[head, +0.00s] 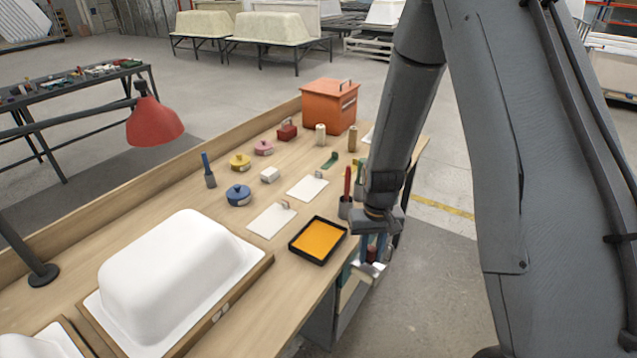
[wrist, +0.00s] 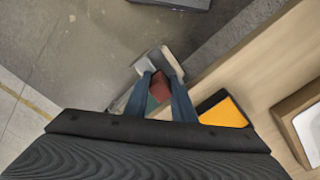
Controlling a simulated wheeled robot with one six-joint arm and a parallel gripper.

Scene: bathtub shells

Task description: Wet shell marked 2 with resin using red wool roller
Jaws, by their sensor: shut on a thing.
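My gripper (head: 372,254) hangs beside the front edge of the workbench, to the right of the resin tray. Its fingers are shut on a dark red thing, which looks like the red wool roller (wrist: 160,82). Its full shape is partly hidden by the fingers. Pale grey pieces and a teal piece show around it, and I cannot tell if they belong to it. The black tray of orange-yellow resin (head: 318,240) is on the bench; it also shows in the wrist view (wrist: 223,112). A white shell (head: 180,268) lies on a wooden base with a small unreadable mark.
Another white shell (head: 42,344) is cut off at lower left. A red lamp (head: 155,122) overhangs the back. Cups with upright handles stand near my gripper. Floor right of the bench is clear.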

